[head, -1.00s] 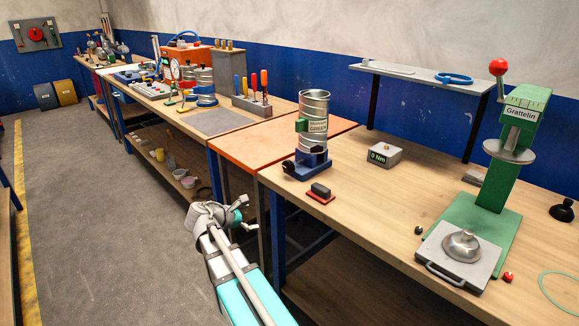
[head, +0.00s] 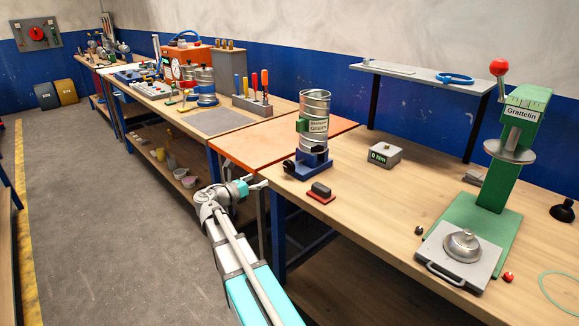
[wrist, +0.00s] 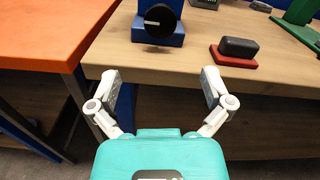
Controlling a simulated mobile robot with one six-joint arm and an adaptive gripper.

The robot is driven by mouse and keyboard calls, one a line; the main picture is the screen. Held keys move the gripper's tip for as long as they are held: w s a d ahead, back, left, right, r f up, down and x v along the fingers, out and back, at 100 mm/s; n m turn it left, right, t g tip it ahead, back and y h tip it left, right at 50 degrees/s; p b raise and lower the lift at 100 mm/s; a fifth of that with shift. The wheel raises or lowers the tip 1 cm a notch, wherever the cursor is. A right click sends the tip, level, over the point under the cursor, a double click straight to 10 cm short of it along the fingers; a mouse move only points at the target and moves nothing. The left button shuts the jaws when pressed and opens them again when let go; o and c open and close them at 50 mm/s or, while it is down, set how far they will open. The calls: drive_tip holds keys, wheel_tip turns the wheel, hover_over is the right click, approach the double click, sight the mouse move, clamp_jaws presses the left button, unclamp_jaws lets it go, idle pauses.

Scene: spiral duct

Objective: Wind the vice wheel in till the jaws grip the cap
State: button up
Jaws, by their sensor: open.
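The blue vice (head: 308,166) stands on the near wooden bench close to its left end. Its dark round wheel (head: 289,166) faces the bench front. In the wrist view the wheel (wrist: 159,21) is at the top, with a pale mark on its face, in front of the blue vice body (wrist: 176,38). A silver ribbed cylinder (head: 314,112) with a label and a green block stands upright in the vice. I cannot tell which part is the cap, and the jaw gap is hidden. My gripper (wrist: 160,86) is open and empty, short of the bench edge and apart from the wheel.
A black block on a red base (wrist: 238,48) lies right of the vice near the bench edge. A grey box reading 0 Nm (head: 384,154) is behind it. An orange-topped table (head: 270,145) adjoins on the left. The green press (head: 500,180) stands far right.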

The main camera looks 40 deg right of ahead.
sight(287, 166)
drive_tip(key=shift+d, duration=0.15)
drive_tip(key=d, duration=0.9)
drive_tip(key=w+d, duration=0.1)
drive_tip(key=d, duration=0.3)
drive_tip(key=shift+d, duration=0.2)
drive_tip(key=c, duration=1)
drive_tip(key=shift+c, duration=0.2)
drive_tip(key=shift+m, duration=0.3)
drive_tip(key=shift+m, duration=1.3)
